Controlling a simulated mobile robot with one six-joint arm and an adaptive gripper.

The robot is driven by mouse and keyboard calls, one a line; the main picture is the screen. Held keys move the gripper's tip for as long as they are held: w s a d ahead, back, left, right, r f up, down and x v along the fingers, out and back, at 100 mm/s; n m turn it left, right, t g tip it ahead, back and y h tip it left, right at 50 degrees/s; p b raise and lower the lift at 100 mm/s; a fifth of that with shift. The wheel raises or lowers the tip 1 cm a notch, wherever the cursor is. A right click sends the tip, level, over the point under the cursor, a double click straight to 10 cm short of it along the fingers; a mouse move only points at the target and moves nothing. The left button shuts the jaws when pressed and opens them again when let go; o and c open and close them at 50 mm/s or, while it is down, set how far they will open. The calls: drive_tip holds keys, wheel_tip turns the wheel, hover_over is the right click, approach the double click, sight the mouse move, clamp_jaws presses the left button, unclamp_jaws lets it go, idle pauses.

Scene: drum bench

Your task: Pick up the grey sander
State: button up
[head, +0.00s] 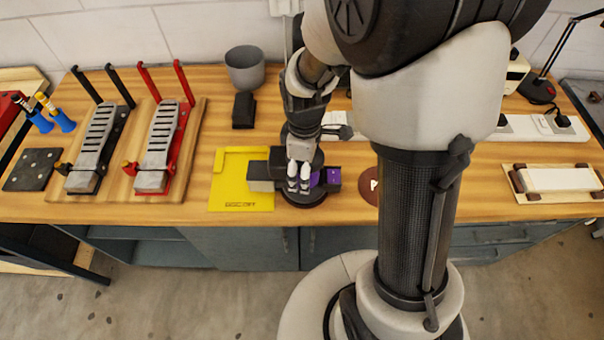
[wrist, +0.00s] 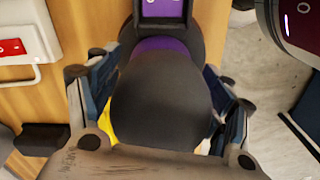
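The grey sander (wrist: 160,95) is on the bench under my gripper. In the wrist view its dark rounded top fills the middle, with a purple part beyond it. In the head view its body (head: 262,171) lies partly over the edge of a yellow board, with purple parts (head: 318,178) to the right; my gripper hides its middle. My gripper (head: 299,184) points down over it. In the wrist view my fingers (wrist: 160,75) stand wide apart, one on each side of the dark top. The fingertip contact is hidden.
The yellow board (head: 230,185) lies left of the sander. A dark block (head: 243,110) and a grey pot (head: 245,68) stand behind. Two pedal-like stands (head: 95,150) are further left. A brown disc (head: 368,191) lies to the right. A power strip (head: 520,127) runs along the back right.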

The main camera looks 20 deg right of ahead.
drive_tip(key=c, duration=1.1)
drive_tip(key=shift+r, duration=0.1)
drive_tip(key=shift+c, duration=0.9)
drive_tip(key=shift+w+r, duration=0.1)
